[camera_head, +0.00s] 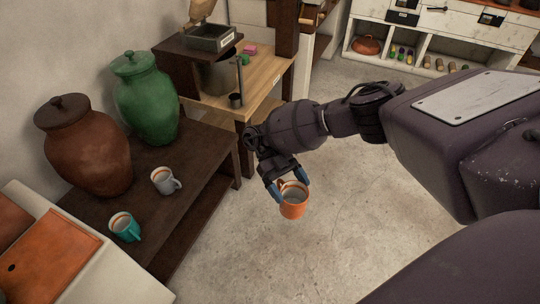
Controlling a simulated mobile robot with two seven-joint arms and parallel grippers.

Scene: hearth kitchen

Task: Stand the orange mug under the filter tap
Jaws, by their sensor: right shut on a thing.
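The orange mug (294,211) is held in my right gripper (288,184), above the floor and to the right of the dark wooden bench. The mug looks roughly upright with its opening up. The blue-tipped fingers are at its rim and handle side. A lidded green jar (147,103) and a lidded brown jar (88,150) stand on the bench at the left. I cannot make out a filter tap on either jar. My left gripper is not in view.
A white-grey mug (163,181) and a teal mug (124,228) stand on the dark bench (184,207) in front of the jars. Open floor (335,235) lies right of the bench.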

